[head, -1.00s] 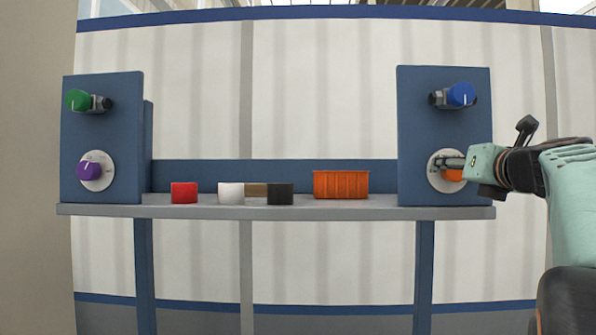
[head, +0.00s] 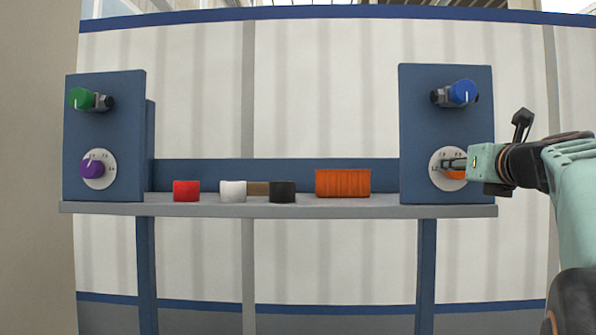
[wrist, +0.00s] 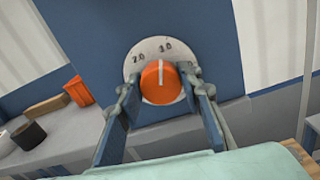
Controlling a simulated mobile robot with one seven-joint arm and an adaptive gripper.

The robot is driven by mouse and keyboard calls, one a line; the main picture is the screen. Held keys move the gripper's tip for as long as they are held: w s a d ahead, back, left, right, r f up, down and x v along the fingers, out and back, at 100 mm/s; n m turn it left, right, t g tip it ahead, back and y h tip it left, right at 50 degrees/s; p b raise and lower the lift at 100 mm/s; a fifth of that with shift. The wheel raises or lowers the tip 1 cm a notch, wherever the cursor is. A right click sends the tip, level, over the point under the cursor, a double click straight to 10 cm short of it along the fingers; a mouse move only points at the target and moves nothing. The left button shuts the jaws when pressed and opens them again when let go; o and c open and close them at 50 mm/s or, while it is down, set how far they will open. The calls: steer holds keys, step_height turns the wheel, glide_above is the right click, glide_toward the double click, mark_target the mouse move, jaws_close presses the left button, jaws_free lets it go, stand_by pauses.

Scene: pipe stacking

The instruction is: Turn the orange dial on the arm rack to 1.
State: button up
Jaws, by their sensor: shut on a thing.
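The orange dial (wrist: 161,83) sits on a round pale scale plate (wrist: 150,51) on the right blue panel. In the wrist view the dial's white pointer line points up, between the marks reading about 20 and 10; some marks are hidden. In the head view the dial (head: 454,174) is mostly covered by my gripper (head: 455,164). My gripper also shows in the wrist view (wrist: 160,90), with one finger on each side of the dial, shut on it.
A blue knob (head: 462,93) is above on the same panel. The left panel has a green knob (head: 80,98) and a purple dial (head: 92,168). Red (head: 186,191), white (head: 233,191) and black (head: 282,191) pieces and an orange bin (head: 343,183) stand on the shelf.

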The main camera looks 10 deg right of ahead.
steer(key=n+b, duration=0.3)
steer(key=n, duration=0.4)
steer(key=n+b, duration=0.3)
steer(key=n, duration=0.4)
steer(key=n+b, duration=0.4)
steer(key=n, duration=0.4)
steer(key=shift+a+f, duration=0.2)
steer(key=shift+f, duration=0.05)
stand_by(0.4)
steer(key=o, duration=1.2)
steer(key=shift+c, duration=0.2)
